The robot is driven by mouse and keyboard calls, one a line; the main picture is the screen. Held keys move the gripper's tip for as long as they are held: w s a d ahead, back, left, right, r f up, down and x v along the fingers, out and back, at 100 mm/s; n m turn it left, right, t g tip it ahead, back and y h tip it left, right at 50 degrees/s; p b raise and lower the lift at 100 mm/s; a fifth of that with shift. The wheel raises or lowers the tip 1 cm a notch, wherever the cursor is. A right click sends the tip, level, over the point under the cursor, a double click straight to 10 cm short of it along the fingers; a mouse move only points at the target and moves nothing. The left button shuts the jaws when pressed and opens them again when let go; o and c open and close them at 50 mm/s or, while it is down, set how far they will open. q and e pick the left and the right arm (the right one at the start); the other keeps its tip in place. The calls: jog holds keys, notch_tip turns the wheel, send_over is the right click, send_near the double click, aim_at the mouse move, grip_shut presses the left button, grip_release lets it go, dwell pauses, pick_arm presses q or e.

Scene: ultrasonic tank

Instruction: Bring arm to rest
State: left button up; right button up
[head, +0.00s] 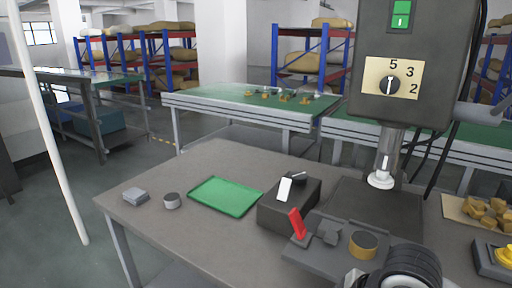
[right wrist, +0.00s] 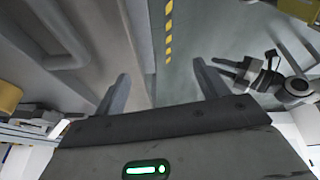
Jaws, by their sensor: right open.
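My right gripper (right wrist: 162,68) shows in the right wrist view. Its two grey fingers stand wide apart with nothing between them. Behind the gap lies grey floor with a yellow dashed stripe, so the gripper is clear of the table top. In the head view neither gripper can be made out; a black ribbed round part at the bottom right edge looks like part of my own arm. My left gripper is not clearly seen in either view.
The grey table (head: 150,222) holds a green tray (head: 225,196), grey block (head: 136,197), small cylinder (head: 171,201), dark box (head: 290,208), a fixture with a red lever (head: 297,223), and a machine with a dial (head: 390,84). A white pole (head: 52,130) stands left.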

jog(key=s+d+f+m+t+h, duration=0.1)
jog(key=s+d+f+m+h, duration=0.2)
jog(key=s+d+f+m, duration=0.75)
jog(key=w+a+f+t+y, duration=0.2)
jog(key=w+a+f+t, duration=0.2)
jog(key=a+f+t, duration=0.2)
jog(key=shift+w+a+f+m+t, duration=0.4)
jog(key=shift+a+f, duration=0.15)
jog(key=shift+f, duration=0.3)
